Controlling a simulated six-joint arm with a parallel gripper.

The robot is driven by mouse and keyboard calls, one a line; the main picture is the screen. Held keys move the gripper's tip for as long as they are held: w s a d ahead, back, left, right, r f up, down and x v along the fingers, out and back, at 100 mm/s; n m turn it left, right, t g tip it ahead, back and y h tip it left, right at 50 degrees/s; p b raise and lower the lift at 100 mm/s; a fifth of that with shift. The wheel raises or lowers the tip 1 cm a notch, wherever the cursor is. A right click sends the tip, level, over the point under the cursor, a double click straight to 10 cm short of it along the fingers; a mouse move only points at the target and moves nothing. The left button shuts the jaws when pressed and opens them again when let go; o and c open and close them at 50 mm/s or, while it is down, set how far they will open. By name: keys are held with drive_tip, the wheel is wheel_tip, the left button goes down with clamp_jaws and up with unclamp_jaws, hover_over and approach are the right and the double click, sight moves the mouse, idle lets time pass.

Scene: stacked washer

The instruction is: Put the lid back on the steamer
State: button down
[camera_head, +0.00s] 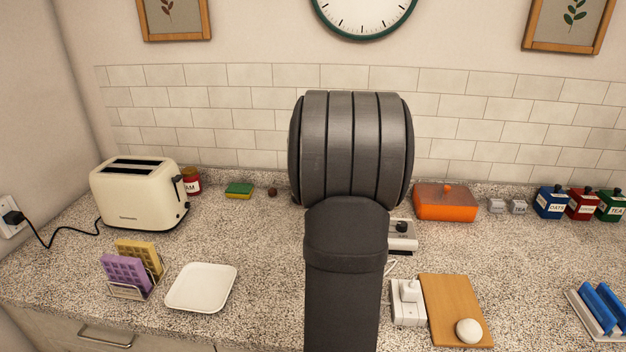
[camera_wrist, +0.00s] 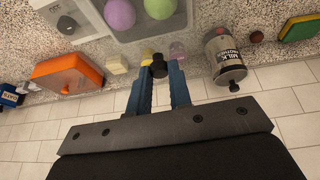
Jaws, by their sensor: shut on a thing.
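My gripper (camera_wrist: 158,75) shows in the wrist view with its two blue fingers shut on a small black knob (camera_wrist: 158,66). The knob seems to be the lid's; the lid's body is clear or hidden, and its edge cannot be made out. Just beyond the fingertips is a pale, clear-walled container (camera_wrist: 188,33), which looks like the steamer, with a purple egg-shaped thing (camera_wrist: 119,13) and a green one (camera_wrist: 160,7) in it. I cannot tell whether lid and container touch. In the head view my arm hides the gripper, lid and container.
An orange lidded box (camera_head: 446,203) and a grey box with a black dial (camera_head: 402,234) stand right of my arm. A white plate (camera_head: 201,287) and toaster (camera_head: 138,194) are left; a wooden board (camera_head: 455,305) is right.

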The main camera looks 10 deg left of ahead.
drive_tip(key=d, duration=0.1)
drive_tip(key=d+r, duration=0.1)
drive_tip(key=shift+s+d, duration=0.15)
drive_tip(key=shift+d, duration=0.15)
drive_tip(key=shift+f, duration=3.2)
drive_tip(key=shift+f, duration=0.15)
drive_tip(key=c, duration=0.7)
unclamp_jaws()
drive_tip(key=shift+c, duration=0.2)
drive_tip(key=shift+r, duration=3.5)
clamp_jaws()
